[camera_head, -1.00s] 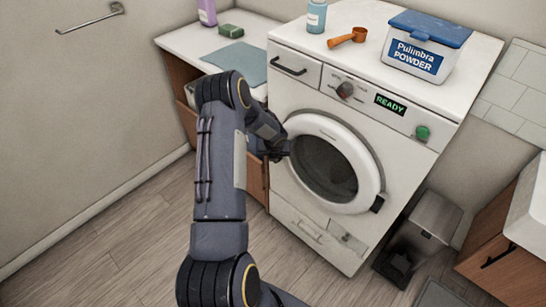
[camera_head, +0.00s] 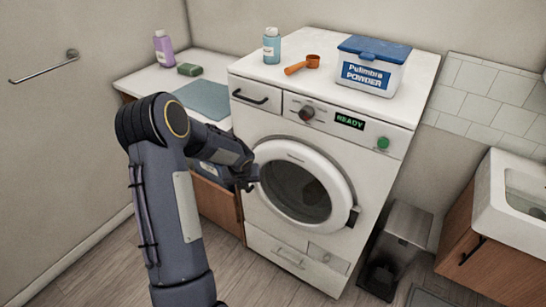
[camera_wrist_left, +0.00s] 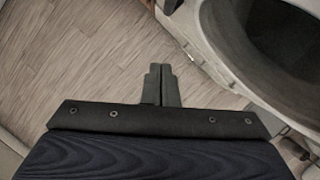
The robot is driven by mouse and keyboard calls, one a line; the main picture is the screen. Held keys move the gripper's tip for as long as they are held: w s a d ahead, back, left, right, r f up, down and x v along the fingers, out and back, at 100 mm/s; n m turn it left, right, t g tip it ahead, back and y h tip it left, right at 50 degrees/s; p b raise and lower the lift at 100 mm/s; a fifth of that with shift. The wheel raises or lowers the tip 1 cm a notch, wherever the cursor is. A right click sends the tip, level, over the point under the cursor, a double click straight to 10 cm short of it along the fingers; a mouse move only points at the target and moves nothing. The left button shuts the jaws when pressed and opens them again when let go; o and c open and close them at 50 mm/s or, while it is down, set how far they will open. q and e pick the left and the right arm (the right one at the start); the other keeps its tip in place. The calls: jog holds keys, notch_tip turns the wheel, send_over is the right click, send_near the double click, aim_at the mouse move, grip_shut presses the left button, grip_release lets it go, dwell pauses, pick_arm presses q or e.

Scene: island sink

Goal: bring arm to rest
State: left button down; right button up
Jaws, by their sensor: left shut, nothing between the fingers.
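My left arm comes in from the left in the head view. My left gripper (camera_head: 250,180) is beside the left edge of the washing machine's round door (camera_head: 345,187). I cannot tell in the head view whether it touches the door rim. In the left wrist view my left gripper (camera_wrist_left: 161,84) has its two fingers together with nothing between them, over the wooden floor. My right gripper is not in view.
On the machine top are a blue bottle (camera_head: 271,47), an orange scoop (camera_head: 303,65) and a powder box (camera_head: 371,69). A counter (camera_head: 150,80) with a purple bottle (camera_head: 163,47) and a green sponge (camera_head: 189,69) stands left. A bin (camera_head: 397,245) and a sink cabinet (camera_head: 505,265) stand right.

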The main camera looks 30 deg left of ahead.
pick_arm(q)
jog(key=s+d+r+n+t+h, duration=0.1)
jog(key=s+d+r+n, duration=0.4)
jog(key=r+n, duration=0.25)
jog(key=s+d+r+n, duration=0.5)
jog(key=r+n, duration=0.2)
jog(key=r, duration=0.2)
jog(key=s+d+r+n+h, duration=0.2)
jog(key=s+d+n, duration=0.5)
jog(key=s, duration=0.1)
jog(key=s+d+r+n+t+h, duration=0.1)
jog(key=s+d+n+h, duration=0.2)
jog(key=s+d+n, duration=0.5)
jog(key=shift+r, duration=0.35)
